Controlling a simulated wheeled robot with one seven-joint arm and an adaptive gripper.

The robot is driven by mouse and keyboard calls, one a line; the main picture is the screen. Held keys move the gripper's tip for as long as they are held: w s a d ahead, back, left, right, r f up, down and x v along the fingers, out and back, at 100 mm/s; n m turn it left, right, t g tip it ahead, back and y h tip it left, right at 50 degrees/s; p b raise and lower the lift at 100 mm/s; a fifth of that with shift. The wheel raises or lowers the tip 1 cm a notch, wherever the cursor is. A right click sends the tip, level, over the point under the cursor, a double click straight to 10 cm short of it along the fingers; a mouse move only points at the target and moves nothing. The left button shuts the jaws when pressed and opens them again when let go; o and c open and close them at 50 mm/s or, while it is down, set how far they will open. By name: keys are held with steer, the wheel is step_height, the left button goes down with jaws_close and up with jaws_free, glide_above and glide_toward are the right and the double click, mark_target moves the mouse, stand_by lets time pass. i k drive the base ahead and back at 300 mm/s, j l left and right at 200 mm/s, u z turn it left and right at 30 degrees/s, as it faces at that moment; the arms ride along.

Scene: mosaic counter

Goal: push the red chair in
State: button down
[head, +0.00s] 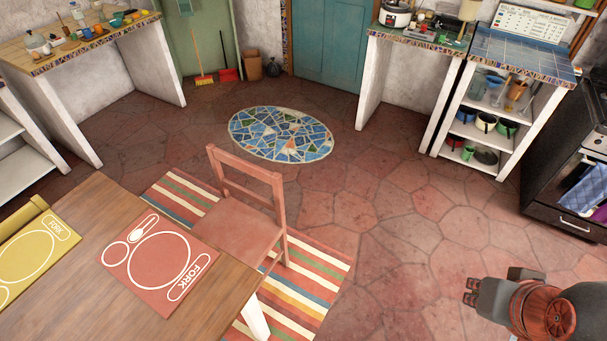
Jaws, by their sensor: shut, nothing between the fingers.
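The red chair (243,207) stands on a striped rug at the right side of the wooden table (97,202). Its backrest is on the far side, away from the table, and the front of its seat (236,236) reaches up to the table edge. The table hides part of the chair's front legs. My gripper (470,291) is at the lower right, over the bare floor, well to the right of the chair and apart from it. It is shut and empty, with its fingers toward the left.
The striped rug (321,262) lies under the chair. An oval blue mosaic (281,134) lies on the floor behind it. Counters, an open shelf (497,110) and a black oven (574,175) stand along the right. The floor between my gripper and the chair is clear.

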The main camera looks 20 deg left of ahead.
mark_target(245, 233)
steer(key=i+u, duration=0.15)
steer(key=i, duration=0.3)
steer(key=i+l+u, duration=0.15)
steer(key=i, duration=0.35)
steer(key=i+l+u, duration=0.15)
steer(key=i, duration=0.3)
steer(key=i+u, duration=0.2)
steer(key=u, duration=0.25)
steer(key=i+l+u, duration=0.1)
steer(key=u, duration=0.3)
steer(key=i+l+u, duration=0.2)
steer(key=u, duration=0.25)
steer(key=i+l+u, duration=0.2)
steer(key=u, duration=0.25)
steer(key=i+l+u, duration=0.15)
steer(key=l+u, duration=0.15)
steer(key=u, duration=0.15)
steer(key=i+l+u, duration=0.15)
steer(key=u, duration=0.25)
steer(key=i+l+u, duration=0.1)
steer(key=l+u, duration=0.35)
steer(key=i+l+u, duration=0.1)
steer(key=u, duration=0.3)
steer(key=l+u, duration=1.05)
steer(key=l, duration=0.1)
